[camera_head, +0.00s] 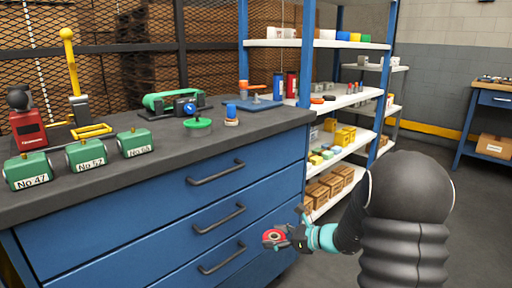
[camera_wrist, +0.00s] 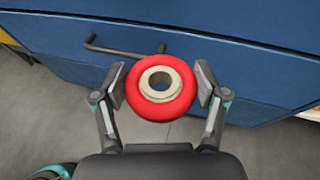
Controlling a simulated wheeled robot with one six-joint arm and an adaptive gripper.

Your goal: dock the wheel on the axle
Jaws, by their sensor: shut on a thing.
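A red wheel with a beige hub and a hole through its middle (camera_wrist: 160,110) sits between the fingers of my gripper (camera_wrist: 161,84) in the wrist view. My gripper is shut on the wheel's two sides. In the head view the wheel (camera_head: 270,238) is held low in front of the blue drawers, below the bench top. On the bench a blue base with a post and an orange top piece (camera_head: 259,103) stands near the right end. I cannot tell for sure which part is the axle.
Drawer handles (camera_head: 217,172) stick out. Loaded shelves (camera_head: 340,110) stand behind, right.

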